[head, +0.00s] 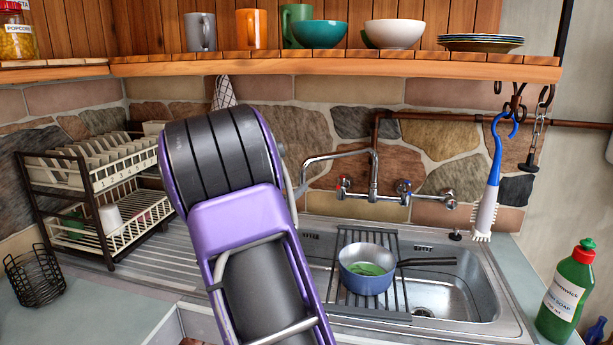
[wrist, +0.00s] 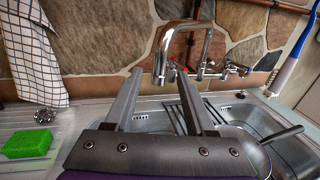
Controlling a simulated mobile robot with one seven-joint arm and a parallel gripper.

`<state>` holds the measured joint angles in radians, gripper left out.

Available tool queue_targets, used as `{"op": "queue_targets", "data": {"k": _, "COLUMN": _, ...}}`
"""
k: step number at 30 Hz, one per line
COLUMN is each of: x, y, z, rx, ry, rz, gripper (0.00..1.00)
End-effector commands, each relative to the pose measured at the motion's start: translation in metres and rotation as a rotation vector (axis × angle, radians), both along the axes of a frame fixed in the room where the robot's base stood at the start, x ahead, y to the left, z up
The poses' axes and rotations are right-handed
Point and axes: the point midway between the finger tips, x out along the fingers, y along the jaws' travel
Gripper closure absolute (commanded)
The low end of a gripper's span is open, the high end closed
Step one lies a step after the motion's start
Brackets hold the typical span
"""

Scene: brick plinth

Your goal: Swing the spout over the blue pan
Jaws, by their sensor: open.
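The chrome spout (head: 340,154) reaches left from the wall tap over the sink, and its down-turned end is left of the blue pan. The blue pan (head: 366,282) sits on a dark rack in the sink, with green contents and its handle to the right. In the wrist view the spout (wrist: 160,50) hangs down between the two fingertips of my gripper (wrist: 160,74). The fingers are apart, and I cannot tell whether either touches the spout.
A blue brush (head: 491,185) hangs at the right above a green soap bottle (head: 568,290). A dish rack (head: 95,190) stands at the left. A shelf (head: 330,66) with dishes runs above. A green sponge (wrist: 28,144) lies on the drainboard.

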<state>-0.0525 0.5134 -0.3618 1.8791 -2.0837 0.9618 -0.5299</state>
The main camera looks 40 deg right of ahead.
Motion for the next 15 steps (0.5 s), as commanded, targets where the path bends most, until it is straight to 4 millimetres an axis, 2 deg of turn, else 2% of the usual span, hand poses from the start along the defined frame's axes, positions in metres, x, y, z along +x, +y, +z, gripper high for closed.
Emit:
{"op": "queue_targets", "data": {"k": 1, "x": 0.005, "y": -0.012, "z": 0.001, "rx": -0.002, "ry": 0.0, "rz": -0.004, "gripper": 0.45}}
{"op": "queue_targets", "data": {"k": 6, "x": 0.022, "y": -0.044, "z": 0.001, "rx": -0.001, "ry": 0.0, "rz": -0.003, "gripper": 0.45}}
{"op": "queue_targets", "data": {"k": 10, "x": 0.032, "y": -0.063, "z": 0.001, "rx": -0.001, "ry": 0.0, "rz": -0.003, "gripper": 0.45}}
{"op": "queue_targets", "data": {"k": 15, "x": 0.041, "y": -0.078, "z": 0.001, "rx": -0.001, "ry": 0.0, "rz": -0.001, "gripper": 0.45}}
